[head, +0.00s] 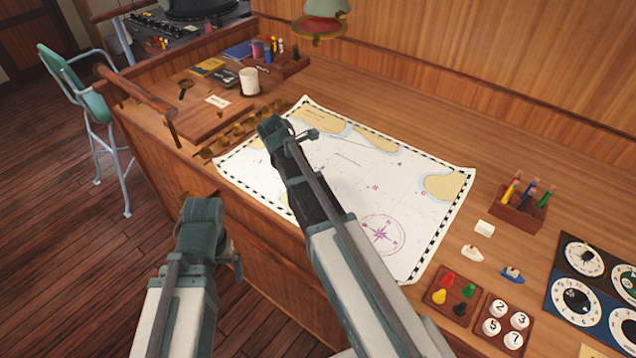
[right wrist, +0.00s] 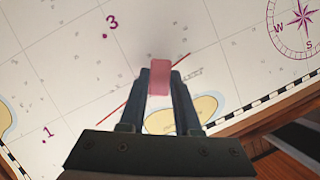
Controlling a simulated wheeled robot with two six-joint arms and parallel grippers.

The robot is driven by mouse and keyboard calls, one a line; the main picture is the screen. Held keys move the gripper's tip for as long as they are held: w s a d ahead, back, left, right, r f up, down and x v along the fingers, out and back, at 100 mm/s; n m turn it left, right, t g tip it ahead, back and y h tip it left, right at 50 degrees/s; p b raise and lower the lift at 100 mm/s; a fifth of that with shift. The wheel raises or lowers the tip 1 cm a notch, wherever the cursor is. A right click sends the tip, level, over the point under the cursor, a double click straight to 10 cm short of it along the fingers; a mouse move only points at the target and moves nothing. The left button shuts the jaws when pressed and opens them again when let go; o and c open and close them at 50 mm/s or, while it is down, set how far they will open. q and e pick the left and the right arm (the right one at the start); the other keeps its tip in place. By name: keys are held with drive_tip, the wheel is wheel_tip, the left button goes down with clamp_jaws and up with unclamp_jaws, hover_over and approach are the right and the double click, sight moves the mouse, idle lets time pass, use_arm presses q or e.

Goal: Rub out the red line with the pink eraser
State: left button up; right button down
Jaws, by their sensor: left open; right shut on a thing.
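A red line (right wrist: 115,117) runs diagonally across the white chart (head: 410,205) in the right wrist view. My right gripper (right wrist: 159,82) is shut on the pink eraser (right wrist: 159,76) and holds it over the line. Red shows on both sides of the eraser and fingers; the stretch between is hidden. I cannot tell whether the eraser touches the paper. In the head view my right arm reaches over the chart's far left part, and the eraser and line cannot be made out. My left gripper (head: 236,264) is open, low beside the desk's front edge, mostly behind its own wrist.
A white mug (head: 249,82) and a wooden board (head: 203,120) lie left of the chart. A pen holder (head: 517,212), a small white block (head: 484,228), toy boats, a peg tray (head: 452,299) and numbered discs stand to its right. A lamp (head: 320,22) hangs at the back.

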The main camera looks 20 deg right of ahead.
drive_tip(key=w+a, duration=0.8)
drive_tip(key=w, duration=0.1)
drive_tip(key=shift+w+a, duration=0.3)
drive_tip(key=shift+a, duration=0.05)
drive_tip(key=shift+f+b, duration=0.4)
idle(2.7)
drive_tip(key=shift+s, duration=0.1)
drive_tip(key=shift+s+d, duration=0.75)
drive_tip(key=shift+s, duration=0.1)
drive_tip(key=shift+s+d, duration=0.8)
drive_tip(key=shift+d, duration=0.05)
drive_tip(key=shift+s, duration=0.15)
drive_tip(key=shift+s+d, duration=0.7)
drive_tip(key=shift+d, duration=0.05)
